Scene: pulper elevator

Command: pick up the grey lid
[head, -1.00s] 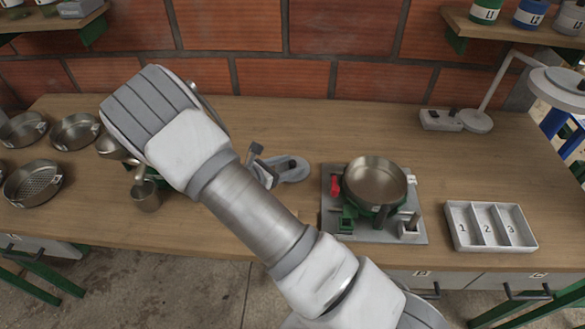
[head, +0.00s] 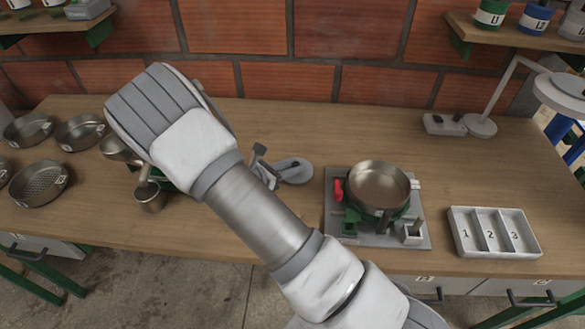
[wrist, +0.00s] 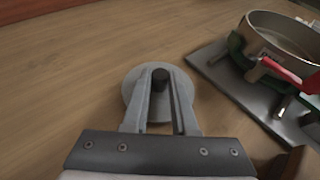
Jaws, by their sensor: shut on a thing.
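The grey lid (wrist: 133,92) is a round flat disc with a dark knob (wrist: 160,77) at its middle. In the wrist view it lies under my fingertips, with the wooden table around it. My gripper (wrist: 160,80) is shut on the lid's knob, one finger on each side. In the head view the lid (head: 300,170) shows in the middle of the table, just right of my arm, partly covered by my gripper (head: 283,166). I cannot tell whether the lid touches the table.
A steel pan (head: 379,183) sits on a green holder on a grey plate (head: 345,232), right of the lid. A numbered white tray (head: 493,252) and a lamp (head: 481,124) are further right. Several sieve pans (head: 40,183) stand left. The table behind the lid is clear.

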